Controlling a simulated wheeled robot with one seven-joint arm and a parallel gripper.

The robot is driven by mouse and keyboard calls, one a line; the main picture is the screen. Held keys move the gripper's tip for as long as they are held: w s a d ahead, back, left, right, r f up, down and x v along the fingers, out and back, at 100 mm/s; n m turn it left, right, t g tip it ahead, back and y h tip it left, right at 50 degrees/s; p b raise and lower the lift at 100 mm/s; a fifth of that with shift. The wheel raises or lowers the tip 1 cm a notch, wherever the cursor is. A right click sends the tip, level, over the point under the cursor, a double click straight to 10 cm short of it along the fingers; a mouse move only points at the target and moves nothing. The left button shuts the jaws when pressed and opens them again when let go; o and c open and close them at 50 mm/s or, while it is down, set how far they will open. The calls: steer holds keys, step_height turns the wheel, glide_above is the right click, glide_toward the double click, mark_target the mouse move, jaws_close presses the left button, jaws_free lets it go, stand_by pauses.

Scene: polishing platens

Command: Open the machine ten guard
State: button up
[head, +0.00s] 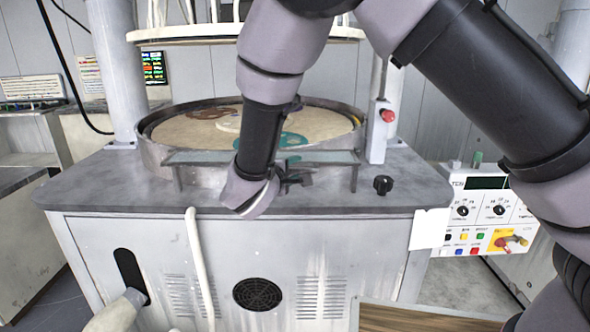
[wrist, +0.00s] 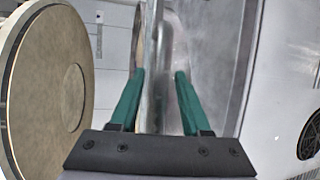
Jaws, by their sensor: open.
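The guard (head: 325,157) is a low, pale greenish strip panel on short legs, across the front of the round platen basin. A control box (head: 486,215) at the right carries small lettering that looks like "TEN". My gripper (head: 297,180) is at the front of the guard, near its middle; my arm hides part of the panel. In the wrist view my gripper (wrist: 155,50) has its two green fingers apart. A narrow upright bar (wrist: 152,95), seemingly the guard's edge, runs between them. I cannot tell whether the fingers touch it.
The platen basin (head: 150,150) lies behind the guard, with a white ring (head: 205,31) above. A post with a red button (head: 388,115) and a black knob (head: 383,185) stand right of the guard. A pale hose (head: 200,265) hangs at the front. A wooden top (head: 420,318) lies low right.

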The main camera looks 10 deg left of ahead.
steer(key=shift+w, duration=0.1)
jaws_close()
steer(key=shift+f, duration=0.1)
